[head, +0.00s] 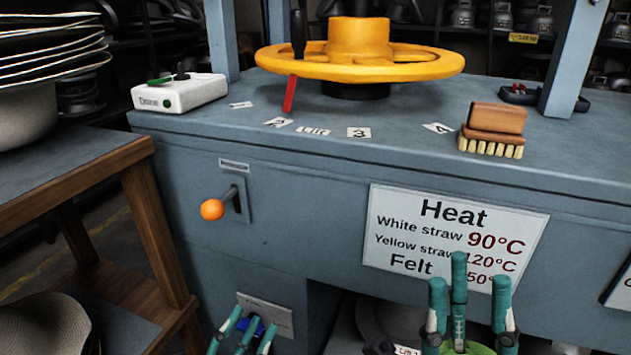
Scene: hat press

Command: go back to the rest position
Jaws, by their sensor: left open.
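My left gripper (253,322) shows at the bottom edge, left of centre, with teal fingers spread apart in front of the lower part of the machine. A small blue thing shows behind its fingers. My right gripper (470,280) points up at the bottom right, its teal fingers apart, overlapping the lower edge of the Heat sign. I see nothing gripped between its fingertips. A lime-green patch shows low between its fingers; I cannot tell what it is.
The grey-blue press (320,190) fills the middle, with a yellow wheel (360,65), a brush (494,130), a white box (180,93) and an orange-knobbed lever (212,209). The Heat sign (440,225) is on its front. A wooden table (80,165) stands left.

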